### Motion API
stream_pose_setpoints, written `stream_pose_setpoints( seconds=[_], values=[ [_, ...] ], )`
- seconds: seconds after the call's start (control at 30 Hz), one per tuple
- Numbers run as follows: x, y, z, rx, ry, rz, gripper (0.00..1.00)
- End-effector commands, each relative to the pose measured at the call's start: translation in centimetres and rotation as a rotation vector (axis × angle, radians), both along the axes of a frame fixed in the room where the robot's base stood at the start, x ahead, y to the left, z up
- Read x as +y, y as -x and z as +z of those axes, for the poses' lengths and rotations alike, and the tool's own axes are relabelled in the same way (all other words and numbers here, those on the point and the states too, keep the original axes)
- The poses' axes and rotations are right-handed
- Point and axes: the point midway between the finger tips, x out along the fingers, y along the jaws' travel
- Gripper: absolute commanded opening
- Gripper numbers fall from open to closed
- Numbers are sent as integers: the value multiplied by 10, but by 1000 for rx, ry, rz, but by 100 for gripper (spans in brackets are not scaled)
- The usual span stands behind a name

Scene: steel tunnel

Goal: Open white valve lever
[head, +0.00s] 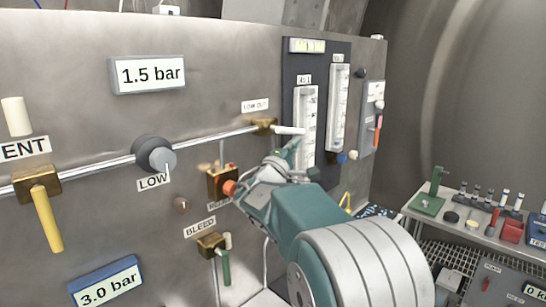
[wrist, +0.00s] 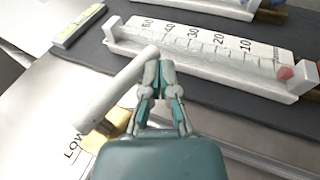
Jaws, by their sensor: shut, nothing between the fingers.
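The white valve lever (head: 290,130) sticks out to the right from a brass valve body (head: 263,125) under the "LOW OUT" label. In the wrist view the white lever (wrist: 118,88) lies diagonally, left of my fingers, with the brass body (wrist: 118,118) partly behind it. My gripper (head: 294,147) is shut and empty, with its tips just below the lever's outer end. In the wrist view the fingertips (wrist: 158,68) are close beside that end; I cannot tell whether they touch.
Flow gauges (head: 306,122) on a dark plate stand just right of the lever. A brass valve with an orange knob (head: 229,188) sits below, close to my arm. A yellow lever (head: 48,220) is at far left. A bench with small items (head: 480,225) is at right.

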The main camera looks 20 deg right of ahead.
Motion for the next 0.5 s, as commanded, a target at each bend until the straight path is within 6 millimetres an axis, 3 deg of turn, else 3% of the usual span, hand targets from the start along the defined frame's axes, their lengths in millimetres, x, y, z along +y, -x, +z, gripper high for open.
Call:
stream_pose_setpoints(
  seconds=[0.5],
  values=[
    [-6,-2,11,-1,1,-1,0]
  ],
)
